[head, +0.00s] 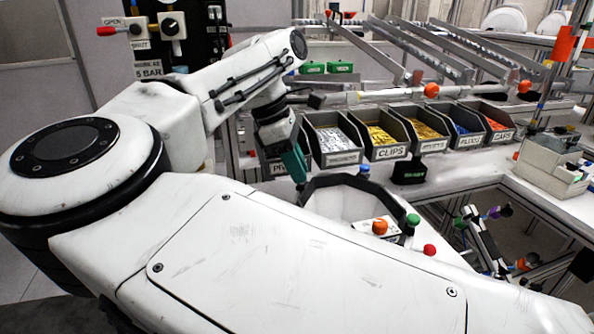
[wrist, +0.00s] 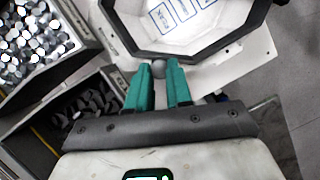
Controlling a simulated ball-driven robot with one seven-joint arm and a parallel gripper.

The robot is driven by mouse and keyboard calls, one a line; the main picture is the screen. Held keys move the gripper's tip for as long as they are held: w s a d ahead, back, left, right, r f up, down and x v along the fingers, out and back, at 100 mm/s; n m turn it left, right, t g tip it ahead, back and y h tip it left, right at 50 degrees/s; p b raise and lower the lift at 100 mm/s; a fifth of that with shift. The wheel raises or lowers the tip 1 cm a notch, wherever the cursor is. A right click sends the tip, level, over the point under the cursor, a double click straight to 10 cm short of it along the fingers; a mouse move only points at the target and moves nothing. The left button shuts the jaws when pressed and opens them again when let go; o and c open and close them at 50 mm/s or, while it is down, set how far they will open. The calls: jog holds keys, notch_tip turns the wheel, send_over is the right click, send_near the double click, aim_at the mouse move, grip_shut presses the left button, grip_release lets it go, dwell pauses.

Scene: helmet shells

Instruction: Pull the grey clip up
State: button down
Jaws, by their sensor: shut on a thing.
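My gripper (head: 296,172) reaches down at the left edge of a dark-rimmed, many-sided shell (head: 338,181) in the head view. In the wrist view my gripper (wrist: 158,72) has two teal fingers shut on a small rounded grey piece, which I take to be the grey clip (wrist: 158,68). The clip sits against the near rim of the shell (wrist: 185,58), which has a white inside with blue outlines. Most of the clip is hidden between the fingertips. The clip cannot be made out in the head view.
Several labelled bins (head: 385,153) stand in a row behind the shell, holding silver, gold, blue and orange pieces. In the wrist view, a bin of silver pieces (wrist: 40,45) and one of dark pieces (wrist: 85,108) lie left. Coloured knobs (head: 380,227) stand near the shell's right.

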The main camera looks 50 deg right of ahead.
jog(key=c, duration=1)
grip_release()
jog(key=b+v, duration=0.1)
jog(key=v, duration=0.9)
jog(key=shift+w+r, duration=0.2)
jog(key=shift+r, duration=0.15)
jog(key=shift+a, duration=0.1)
